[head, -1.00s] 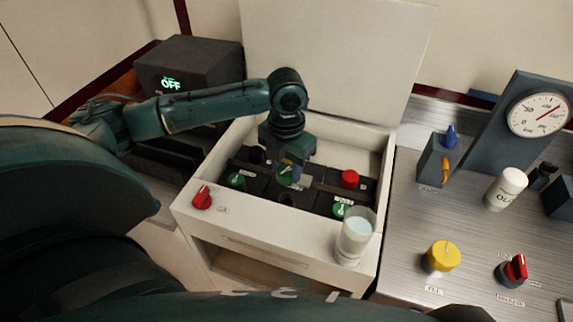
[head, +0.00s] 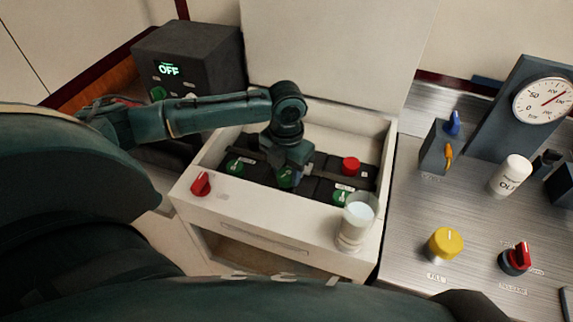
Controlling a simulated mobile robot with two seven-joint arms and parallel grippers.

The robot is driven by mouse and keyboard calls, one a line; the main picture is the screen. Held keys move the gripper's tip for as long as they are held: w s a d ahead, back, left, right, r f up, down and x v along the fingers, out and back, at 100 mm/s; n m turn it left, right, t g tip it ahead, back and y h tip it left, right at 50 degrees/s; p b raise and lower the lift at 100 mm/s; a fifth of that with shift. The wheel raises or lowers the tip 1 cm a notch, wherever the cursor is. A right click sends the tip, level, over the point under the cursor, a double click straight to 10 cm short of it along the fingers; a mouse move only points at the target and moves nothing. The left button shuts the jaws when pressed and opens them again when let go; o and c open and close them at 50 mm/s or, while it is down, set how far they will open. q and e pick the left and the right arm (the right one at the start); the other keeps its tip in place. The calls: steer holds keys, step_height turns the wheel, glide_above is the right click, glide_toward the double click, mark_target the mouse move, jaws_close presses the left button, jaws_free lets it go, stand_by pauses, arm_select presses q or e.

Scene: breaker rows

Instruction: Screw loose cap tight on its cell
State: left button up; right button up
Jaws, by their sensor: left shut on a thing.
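A battery box (head: 183,193) with a white rim stands open and holds several dark cells with caps. My left gripper (head: 291,177) reaches down into it from above, shut on the middle green cap (head: 285,179), which it partly hides. Another green cap (head: 235,167) is to the left and one more (head: 341,196) is to the right, partly behind a glass. A red cap (head: 351,165) sits on a cell at the back right. How far the held cap is seated cannot be told. My right gripper is not in view.
A glass of clear liquid (head: 355,225) stands on the box's front right corner. A red knob (head: 201,184) is on the front left rim. A dark unit (head: 190,60) reading OFF is behind left. A metal panel with a yellow knob (head: 445,244) and gauge (head: 545,101) is at right.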

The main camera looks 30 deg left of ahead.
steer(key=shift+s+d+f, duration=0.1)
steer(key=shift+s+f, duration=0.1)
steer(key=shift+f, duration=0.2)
arm_select(q)
steer(key=shift+r, duration=0.1)
steer(key=shift+p, duration=0.4)
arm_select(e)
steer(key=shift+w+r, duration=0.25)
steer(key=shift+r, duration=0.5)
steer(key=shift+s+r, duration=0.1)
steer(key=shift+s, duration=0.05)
arm_select(q)
steer(key=shift+f+b, duration=0.4)
steer(key=shift+f, duration=0.95)
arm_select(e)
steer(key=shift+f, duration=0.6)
arm_select(q)
steer(key=o, duration=1)
